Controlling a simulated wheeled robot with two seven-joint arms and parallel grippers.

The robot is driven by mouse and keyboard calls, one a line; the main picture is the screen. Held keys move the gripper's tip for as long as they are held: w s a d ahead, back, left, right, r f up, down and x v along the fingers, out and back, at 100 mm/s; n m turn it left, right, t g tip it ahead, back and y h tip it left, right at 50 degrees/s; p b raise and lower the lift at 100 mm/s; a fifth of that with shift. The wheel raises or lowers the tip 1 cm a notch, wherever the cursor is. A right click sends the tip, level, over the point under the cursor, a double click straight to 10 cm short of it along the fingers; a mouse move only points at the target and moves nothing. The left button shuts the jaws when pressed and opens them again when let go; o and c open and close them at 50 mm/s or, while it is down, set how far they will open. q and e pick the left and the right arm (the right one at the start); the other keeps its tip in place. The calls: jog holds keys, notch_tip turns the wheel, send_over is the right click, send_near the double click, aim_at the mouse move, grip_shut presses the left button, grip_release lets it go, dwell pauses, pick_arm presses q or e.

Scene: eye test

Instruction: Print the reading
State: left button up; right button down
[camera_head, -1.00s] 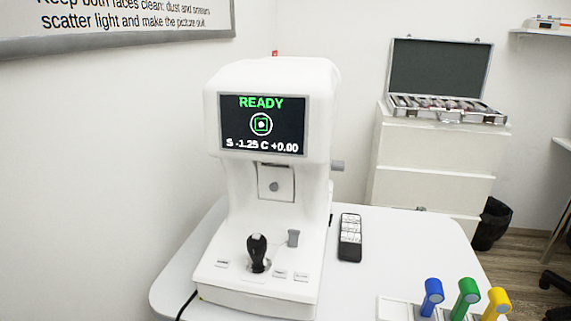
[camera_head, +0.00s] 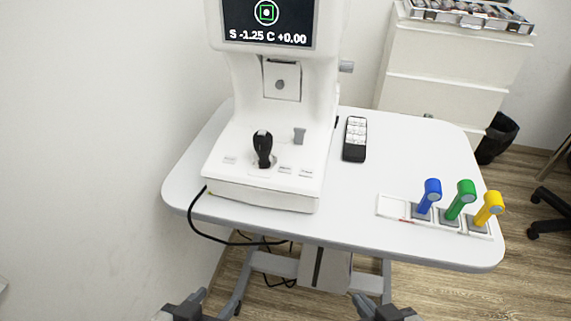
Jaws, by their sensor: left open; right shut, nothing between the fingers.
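The white eye-test machine (camera_head: 240,190) stands on the table. Its dark screen (camera_head: 268,24) shows a green square with a white ring and "S -1.25 C +0.00"; its top edge is out of view. A black joystick (camera_head: 262,148) stands upright on the base. Small labelled buttons lie beside it, one on the left (camera_head: 230,160) and two on the right (camera_head: 285,169), (camera_head: 306,173); their labels are too small to read. My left gripper (camera_head: 188,305) is open and my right gripper (camera_head: 375,307) is shut and empty. Both are partly seen at the bottom edge, apart from the machine.
A black remote (camera_head: 355,147) lies right of the machine on the white table (camera_head: 400,158). A white holder (camera_head: 391,206) with blue, green and yellow handles is at the front right. Drawers (camera_head: 435,75) stand behind.

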dwell(0.3)
pick_arm(q)
grip_shut()
dwell(1.6)
